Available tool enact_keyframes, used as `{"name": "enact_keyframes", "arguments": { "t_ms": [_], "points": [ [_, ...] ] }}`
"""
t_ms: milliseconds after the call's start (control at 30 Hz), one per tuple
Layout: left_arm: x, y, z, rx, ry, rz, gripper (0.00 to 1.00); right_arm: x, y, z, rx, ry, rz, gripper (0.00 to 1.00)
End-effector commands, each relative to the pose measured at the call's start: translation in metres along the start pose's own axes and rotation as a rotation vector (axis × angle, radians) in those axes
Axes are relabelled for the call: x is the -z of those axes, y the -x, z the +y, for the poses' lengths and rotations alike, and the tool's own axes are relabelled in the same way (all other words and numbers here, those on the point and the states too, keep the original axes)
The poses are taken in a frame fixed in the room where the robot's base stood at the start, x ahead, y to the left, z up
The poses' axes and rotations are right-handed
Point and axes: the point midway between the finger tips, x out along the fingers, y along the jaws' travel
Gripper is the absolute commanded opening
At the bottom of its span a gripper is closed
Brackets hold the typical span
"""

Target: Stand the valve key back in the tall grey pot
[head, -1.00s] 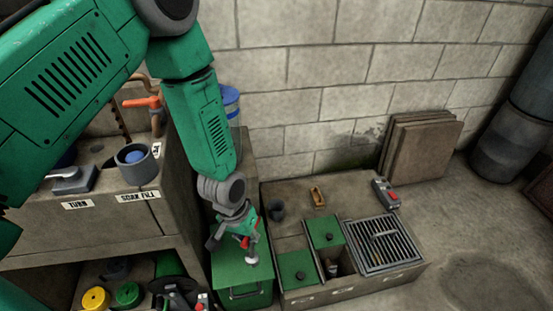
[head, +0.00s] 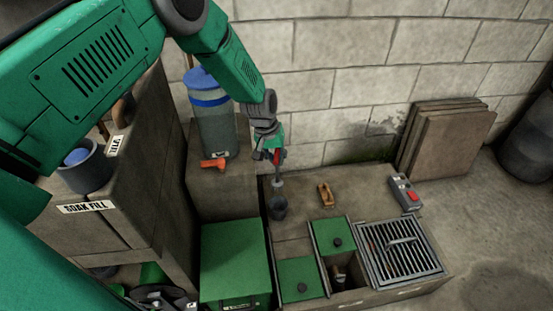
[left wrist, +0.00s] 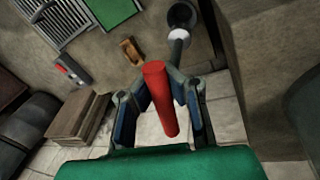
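The valve key, with a red handle (head: 276,157) and a grey shaft with a pale collar, hangs roughly upright from my left gripper (head: 270,150). In the left wrist view the red handle (left wrist: 161,98) lies between the fingers of my left gripper (left wrist: 160,100), which are shut on it. The grey pot (head: 278,208) stands on the stone ledge right below the key. The shaft's lower end lines up with the pot's mouth; I cannot tell whether it is inside. The pot also shows in the left wrist view (left wrist: 182,13).
A blue-lidded container (head: 213,115) with an orange tap stands left of the gripper. A small wooden item (head: 325,194), a grey-and-red control box (head: 405,192) and a metal grate (head: 400,250) lie to the right. Green lids (head: 300,278) are in front; the wall is behind.

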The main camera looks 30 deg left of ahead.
Motion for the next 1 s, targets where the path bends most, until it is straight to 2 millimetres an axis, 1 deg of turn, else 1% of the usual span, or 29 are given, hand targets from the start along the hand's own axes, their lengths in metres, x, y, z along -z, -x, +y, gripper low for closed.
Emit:
{"name": "enact_keyframes", "arguments": {
  "t_ms": [33,267,500,667,1000],
  "points": [
    [-0.001,-0.008,-0.001,0.001,-0.001,0.0,0.0,-0.001,-0.007,0.0,0.0,-0.001,0.0,0.4],
    [-0.002,-0.04,-0.009,0.0,-0.001,-0.001,0.0,-0.002,-0.035,0.0,-0.001,-0.001,-0.001,0.4],
    [-0.004,-0.07,-0.016,-0.002,-0.001,-0.001,0.0,-0.003,-0.054,0.0,0.0,0.0,0.0,0.4],
    [-0.004,-0.079,-0.017,0.0,-0.002,0.0,0.0,-0.003,-0.059,0.0,0.0,0.0,0.0,0.4],
    [-0.004,-0.079,-0.017,-0.001,-0.002,0.0,0.0,-0.003,-0.058,0.0,0.0,-0.001,0.0,0.4]
  ]
}}
